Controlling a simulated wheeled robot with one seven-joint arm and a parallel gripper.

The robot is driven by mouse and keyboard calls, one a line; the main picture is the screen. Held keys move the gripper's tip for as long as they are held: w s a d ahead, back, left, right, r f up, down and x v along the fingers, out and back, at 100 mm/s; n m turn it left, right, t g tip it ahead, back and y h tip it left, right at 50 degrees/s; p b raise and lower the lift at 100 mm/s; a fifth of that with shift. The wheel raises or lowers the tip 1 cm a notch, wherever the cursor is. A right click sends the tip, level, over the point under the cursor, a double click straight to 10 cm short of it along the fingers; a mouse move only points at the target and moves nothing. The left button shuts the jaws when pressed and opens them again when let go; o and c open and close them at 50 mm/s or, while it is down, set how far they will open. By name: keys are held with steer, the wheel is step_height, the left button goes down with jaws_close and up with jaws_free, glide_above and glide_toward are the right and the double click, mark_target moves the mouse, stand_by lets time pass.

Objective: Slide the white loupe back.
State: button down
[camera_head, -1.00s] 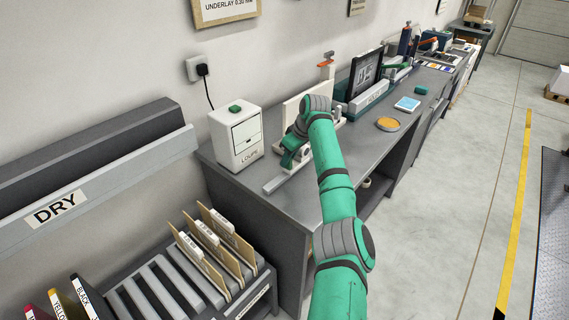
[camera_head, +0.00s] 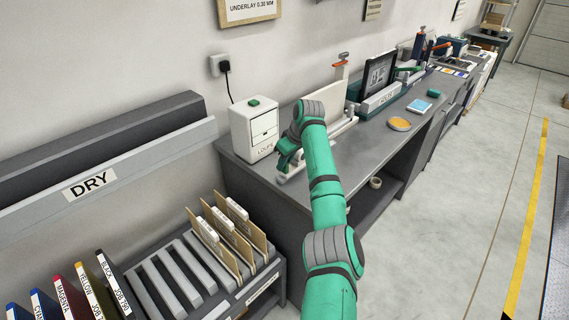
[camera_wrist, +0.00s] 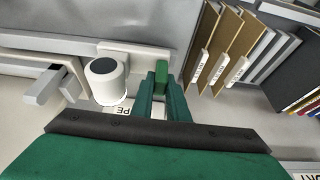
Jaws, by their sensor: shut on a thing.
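The white loupe (camera_wrist: 107,82) is a short upright cylinder with a grey top, in the wrist view left of my fingers. It stands beside a pale carriage plate (camera_wrist: 135,54) with a green tab (camera_wrist: 162,68). My gripper (camera_wrist: 162,88) is shut on this tab, with one green finger on each side. In the head view my gripper (camera_head: 286,160) is low over the bench's near end, just right of the white box marked LOUPE (camera_head: 255,130). My arm and fingers mostly hide the loupe there.
A grey bench (camera_head: 360,150) runs away to the right, with an orange disc (camera_head: 400,123) and a blue pad (camera_head: 419,105) on it. A drying rack with tan folders (camera_head: 228,240) stands at the near left. A grey bracket (camera_wrist: 52,85) is left of the loupe.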

steer(key=c, duration=1.7)
jaws_free()
steer(key=shift+s+a, duration=0.2)
steer(key=shift+s, duration=0.05)
steer(key=shift+r, duration=0.1)
steer(key=v, duration=1)
steer(key=shift+s+d+r, duration=0.1)
steer(key=shift+d+r, duration=0.05)
steer(key=shift+r, duration=0.15)
